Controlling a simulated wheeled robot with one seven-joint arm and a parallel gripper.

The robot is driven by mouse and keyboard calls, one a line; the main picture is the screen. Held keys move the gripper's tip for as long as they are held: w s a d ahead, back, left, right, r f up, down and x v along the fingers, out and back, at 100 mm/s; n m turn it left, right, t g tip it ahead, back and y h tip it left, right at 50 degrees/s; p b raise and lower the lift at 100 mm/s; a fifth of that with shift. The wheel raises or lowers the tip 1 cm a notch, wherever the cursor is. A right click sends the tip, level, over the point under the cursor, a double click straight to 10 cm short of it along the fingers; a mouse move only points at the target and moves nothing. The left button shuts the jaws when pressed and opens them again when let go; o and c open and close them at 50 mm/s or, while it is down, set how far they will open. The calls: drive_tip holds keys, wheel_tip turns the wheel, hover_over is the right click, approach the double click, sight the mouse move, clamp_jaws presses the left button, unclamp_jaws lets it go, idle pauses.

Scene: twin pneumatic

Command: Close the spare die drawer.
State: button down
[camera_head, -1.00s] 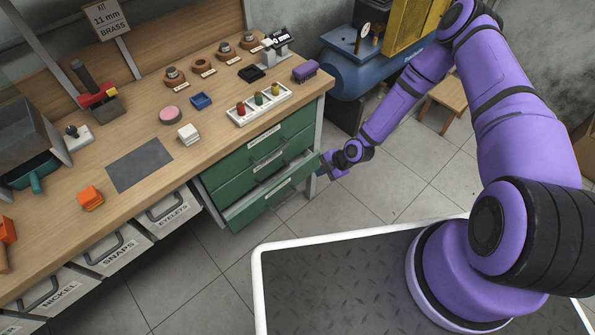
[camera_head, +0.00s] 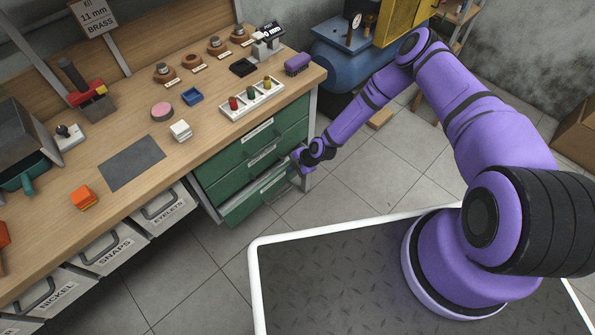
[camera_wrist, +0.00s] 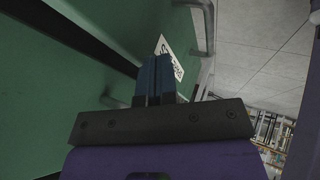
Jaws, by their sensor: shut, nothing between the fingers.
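A green drawer unit (camera_head: 209,178) hangs under the right end of the workbench, with labelled drawers one above another. The lowest drawer (camera_head: 240,211) stands out a little from the unit, with a pale strip showing along its top. Its label is too small to read, so I cannot tell its name. My gripper (camera_head: 296,160) is at the right end of the drawer fronts, close to the lowest drawer. In the wrist view its blue fingers (camera_wrist: 153,80) are shut and empty, in front of a green face with a white label (camera_wrist: 169,57). Contact is unclear.
Grey bins (camera_head: 160,210) hang left of the drawers. A blue compressor (camera_head: 345,65) stands behind my arm. The tiled floor before the drawers is clear.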

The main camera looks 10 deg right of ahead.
drive_tip(key=shift+w+a, duration=0.1)
drive_tip(key=shift+w+a, duration=0.35)
drive_tip(key=shift+w, duration=0.2)
drive_tip(key=shift+w+a, duration=0.35)
drive_tip(key=shift+w, duration=0.2)
drive_tip(key=shift+s, duration=0.1)
